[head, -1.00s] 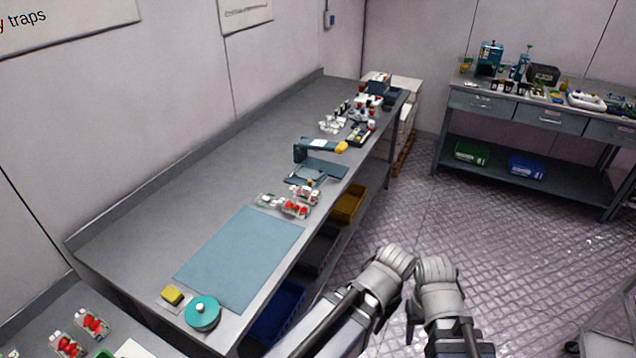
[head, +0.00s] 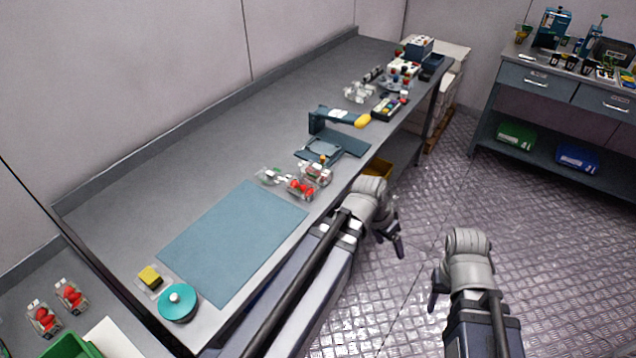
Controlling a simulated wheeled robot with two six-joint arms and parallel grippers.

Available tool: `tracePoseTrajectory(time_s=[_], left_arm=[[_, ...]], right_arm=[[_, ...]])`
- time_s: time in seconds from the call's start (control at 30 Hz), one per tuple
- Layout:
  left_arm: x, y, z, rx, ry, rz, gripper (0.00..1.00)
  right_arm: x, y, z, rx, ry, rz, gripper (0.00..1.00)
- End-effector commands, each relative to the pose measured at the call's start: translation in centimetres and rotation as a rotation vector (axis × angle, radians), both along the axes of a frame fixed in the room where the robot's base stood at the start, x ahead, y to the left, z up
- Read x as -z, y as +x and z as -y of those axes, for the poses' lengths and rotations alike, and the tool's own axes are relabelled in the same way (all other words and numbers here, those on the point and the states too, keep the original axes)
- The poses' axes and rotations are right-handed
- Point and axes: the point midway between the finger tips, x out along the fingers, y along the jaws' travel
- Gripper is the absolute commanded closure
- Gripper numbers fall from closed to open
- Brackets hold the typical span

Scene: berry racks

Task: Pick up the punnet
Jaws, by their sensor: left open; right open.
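Two clear punnets with red berries stand close together on the long grey bench, the front one (head: 299,188) and one just behind it (head: 316,172). A clear, seemingly empty punnet (head: 270,176) is to their left. Two more berry punnets are on the lower-left surface, one nearer (head: 43,318) and one farther (head: 71,295). My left gripper (head: 391,238) is open and empty, off the bench's front edge, right of the berry punnets and apart from them. My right gripper (head: 438,292) is open over the floor, farther right; its fingers are partly hidden.
A blue-grey mat (head: 232,240) lies on the bench, with a teal round item (head: 177,302) and a yellow sponge (head: 150,278) at its near end. A dark device with a yellow tip (head: 340,118) stands behind the punnets. The floor to the right is clear.

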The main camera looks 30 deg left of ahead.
Motion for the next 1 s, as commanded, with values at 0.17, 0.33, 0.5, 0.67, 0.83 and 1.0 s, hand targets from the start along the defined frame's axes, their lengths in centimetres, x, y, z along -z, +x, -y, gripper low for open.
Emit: tracePoseTrajectory(time_s=[0.17,0.33,0.5,0.67,0.83,1.0], left_arm=[[1.6,6.1,-8.3,-0.077,-0.138,0.284,0.25],[0.6,9.4,-18.1,-0.185,-0.154,0.567,0.25],[-0.6,9.9,-26.7,-0.29,-0.102,0.772,0.25],[-1.5,9.4,-31.4,-0.352,-0.056,0.869,0.25],[-1.9,9.2,-32.7,-0.37,-0.04,0.898,0.25],[-1.6,9.9,-32.7,-0.367,-0.04,0.897,0.25]], right_arm=[[4.8,0.0,0.0,0.0,0.0,0.0,0.5],[7.7,0.0,0.0,0.001,0.0,0.0,0.5],[9.5,0.0,0.0,0.001,0.0,0.0,0.5],[10.3,0.0,0.0,0.001,0.0,0.0,0.5],[10.4,0.0,0.0,0.001,0.0,0.0,0.5],[10.7,0.0,0.0,0.001,0.0,0.0,0.5]])
